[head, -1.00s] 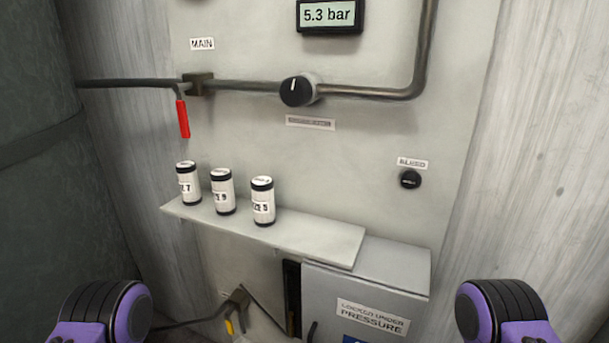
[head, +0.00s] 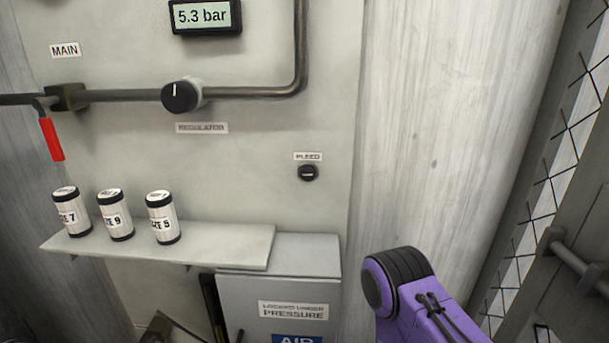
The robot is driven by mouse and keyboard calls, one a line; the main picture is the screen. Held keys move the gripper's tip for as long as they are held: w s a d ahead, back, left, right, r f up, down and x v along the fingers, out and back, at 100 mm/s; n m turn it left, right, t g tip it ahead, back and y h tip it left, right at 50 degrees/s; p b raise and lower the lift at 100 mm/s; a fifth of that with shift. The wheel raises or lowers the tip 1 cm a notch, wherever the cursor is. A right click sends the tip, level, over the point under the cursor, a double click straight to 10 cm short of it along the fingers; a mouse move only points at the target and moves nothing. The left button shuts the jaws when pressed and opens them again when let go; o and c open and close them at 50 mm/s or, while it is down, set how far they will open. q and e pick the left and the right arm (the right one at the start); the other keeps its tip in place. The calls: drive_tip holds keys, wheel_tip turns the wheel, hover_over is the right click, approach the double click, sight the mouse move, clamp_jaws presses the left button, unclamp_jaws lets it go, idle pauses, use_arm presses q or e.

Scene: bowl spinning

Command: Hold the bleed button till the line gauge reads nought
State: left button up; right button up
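The black bleed button (head: 308,173) sits on the grey panel under a small label reading BLEED or similar. The line gauge (head: 205,17) is a digital display at the top of the panel and reads 5.3 bar. A purple and black part of my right arm shows at the lower right, below and to the right of the button and apart from it. My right gripper's fingers are not visible. My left gripper is out of view.
A red-handled MAIN valve (head: 51,139) hangs at the left. A black regulator knob (head: 182,96) is on the pipe. Three labelled canisters (head: 115,215) stand on a shelf (head: 220,248) above a grey cabinet (head: 280,290) marked locked under pressure. A mesh gate (head: 572,190) is at the right.

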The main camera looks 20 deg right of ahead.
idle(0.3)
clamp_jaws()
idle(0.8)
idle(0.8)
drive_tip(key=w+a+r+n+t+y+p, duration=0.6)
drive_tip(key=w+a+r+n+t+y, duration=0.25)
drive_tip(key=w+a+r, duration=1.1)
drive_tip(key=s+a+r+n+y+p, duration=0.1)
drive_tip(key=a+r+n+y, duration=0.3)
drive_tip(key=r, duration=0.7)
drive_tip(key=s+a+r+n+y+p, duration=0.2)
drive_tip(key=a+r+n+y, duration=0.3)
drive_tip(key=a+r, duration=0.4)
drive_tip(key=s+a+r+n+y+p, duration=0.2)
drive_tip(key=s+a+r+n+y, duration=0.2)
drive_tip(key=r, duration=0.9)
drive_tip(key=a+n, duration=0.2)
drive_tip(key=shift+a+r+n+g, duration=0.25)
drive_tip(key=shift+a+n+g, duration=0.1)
